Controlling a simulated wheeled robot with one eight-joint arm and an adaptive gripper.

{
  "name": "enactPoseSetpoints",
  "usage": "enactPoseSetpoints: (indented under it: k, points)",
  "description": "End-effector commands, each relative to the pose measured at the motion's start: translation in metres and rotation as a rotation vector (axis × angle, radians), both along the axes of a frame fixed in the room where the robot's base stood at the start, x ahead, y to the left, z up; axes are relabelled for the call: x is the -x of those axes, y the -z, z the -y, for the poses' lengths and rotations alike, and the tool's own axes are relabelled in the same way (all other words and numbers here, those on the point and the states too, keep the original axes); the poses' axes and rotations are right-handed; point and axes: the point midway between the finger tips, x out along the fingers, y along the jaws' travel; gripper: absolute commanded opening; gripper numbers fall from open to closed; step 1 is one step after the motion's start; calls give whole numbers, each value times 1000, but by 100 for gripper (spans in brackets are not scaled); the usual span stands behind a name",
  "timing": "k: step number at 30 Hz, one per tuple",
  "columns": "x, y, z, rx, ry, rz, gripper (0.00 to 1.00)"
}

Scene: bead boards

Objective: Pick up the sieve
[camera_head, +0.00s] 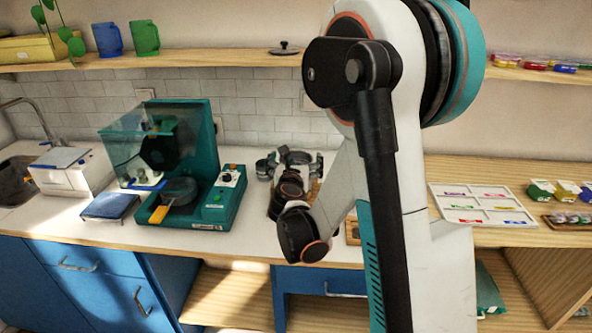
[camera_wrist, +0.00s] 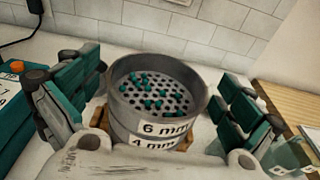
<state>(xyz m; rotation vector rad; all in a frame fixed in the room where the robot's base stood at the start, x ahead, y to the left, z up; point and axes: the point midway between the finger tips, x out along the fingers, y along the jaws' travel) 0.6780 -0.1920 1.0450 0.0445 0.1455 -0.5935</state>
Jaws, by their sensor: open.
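The sieve (camera_wrist: 150,92) is a round grey metal ring with a perforated floor, marked 6 mm, and several teal beads lie on it. It sits on a second ring marked 4 mm (camera_wrist: 150,144), on a wooden base (camera_wrist: 100,118). My gripper (camera_wrist: 160,100) is open, with one teal-padded finger to the left of the sieve and one to the right. Gaps show between the fingers and the sieve wall. In the head view my gripper (camera_head: 290,160) is over the counter beside the wall, and my arm hides most of the sieve stack there.
A teal machine (camera_head: 222,200) with a clear cover and a yellow-handled dark pan (camera_head: 180,190) stands left of my gripper. A tiled wall (camera_wrist: 180,18) is close behind the sieve. A white sectioned tray (camera_head: 480,205) lies on the right-hand wooden surface.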

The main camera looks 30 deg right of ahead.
Motion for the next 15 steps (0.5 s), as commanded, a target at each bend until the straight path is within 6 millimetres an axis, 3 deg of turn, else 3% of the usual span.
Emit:
enactPoseSetpoints:
  k: [10,15]
  points:
    - [-7,1,5,0,0,0,100]
    - [-7,1,5,0,0,0,61]
